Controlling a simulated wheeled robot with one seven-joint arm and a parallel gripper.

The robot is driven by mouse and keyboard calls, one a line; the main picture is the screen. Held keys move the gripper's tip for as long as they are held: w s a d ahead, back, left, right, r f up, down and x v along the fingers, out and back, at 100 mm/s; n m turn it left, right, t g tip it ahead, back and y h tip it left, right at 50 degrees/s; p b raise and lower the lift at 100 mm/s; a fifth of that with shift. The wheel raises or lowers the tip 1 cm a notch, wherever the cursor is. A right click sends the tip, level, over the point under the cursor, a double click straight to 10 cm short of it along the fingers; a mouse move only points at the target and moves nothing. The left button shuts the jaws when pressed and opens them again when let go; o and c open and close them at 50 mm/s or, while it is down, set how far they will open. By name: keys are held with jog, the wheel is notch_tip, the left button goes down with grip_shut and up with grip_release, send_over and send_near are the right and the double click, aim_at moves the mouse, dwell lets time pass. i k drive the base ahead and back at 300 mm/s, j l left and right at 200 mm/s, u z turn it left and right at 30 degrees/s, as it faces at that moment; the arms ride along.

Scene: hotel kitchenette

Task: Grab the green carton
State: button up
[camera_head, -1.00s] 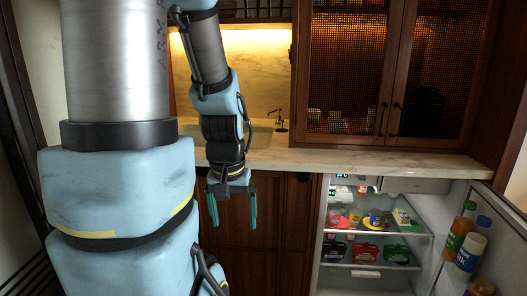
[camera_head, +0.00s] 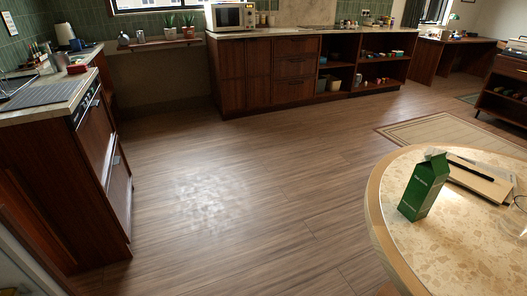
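The green carton (camera_head: 423,187) stands upright on the round, pale speckled table (camera_head: 440,250) at the right of the head view. It has a gabled top and some white print on its side. It stands near the table's left edge, with nothing touching it that I can make out. My gripper and arm do not show in the current view.
A notebook with a black pen (camera_head: 478,178) lies just right of the carton, and a glass (camera_head: 514,215) is at the right edge. Wooden floor (camera_head: 240,190) is open left of the table. Counters with a microwave (camera_head: 231,16) line the back; another counter (camera_head: 50,97) stands left.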

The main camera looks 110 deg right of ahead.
aim_at(428, 178)
jog(key=z, duration=2.15)
jog(key=i+l+z, duration=0.1)
jog(key=z, duration=0.3)
jog(key=i+z, duration=0.15)
jog(key=z, duration=0.25)
jog(key=i+l+z, duration=0.1)
jog(key=z, duration=0.3)
jog(key=i+z, duration=0.15)
jog(key=z, duration=0.25)
